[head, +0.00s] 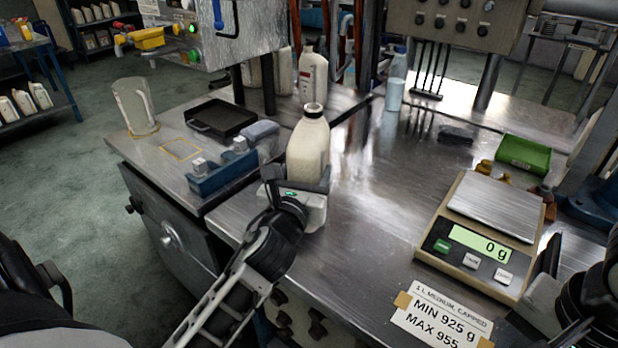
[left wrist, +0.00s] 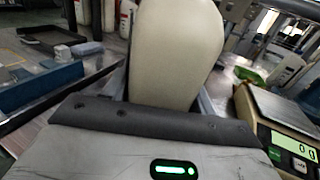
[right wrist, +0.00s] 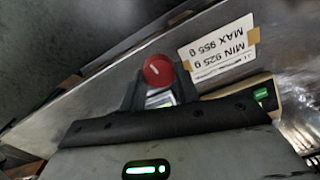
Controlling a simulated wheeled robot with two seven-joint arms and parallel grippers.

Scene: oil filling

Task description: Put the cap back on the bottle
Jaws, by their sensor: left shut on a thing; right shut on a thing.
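A cream bottle (head: 308,150) stands upright on the steel bench, with its neck uncapped. My left gripper (head: 296,188) is shut around the bottle's lower body. The bottle (left wrist: 175,55) fills the middle of the left wrist view, between the fingers. A round red cap (right wrist: 158,70) shows in the right wrist view, held between the fingertips of my right gripper (right wrist: 160,90). In the head view my right gripper (head: 544,290) is at the lower right, beside the scale; the cap is not visible there.
A scale (head: 468,262) reading 0 g stands at the right, with a MIN 925 g / MAX 955 label (head: 440,318) in front. A blue rack (head: 222,176), black tray (head: 221,119) and clear jug (head: 134,105) are left of the bottle. The bench between bottle and scale is clear.

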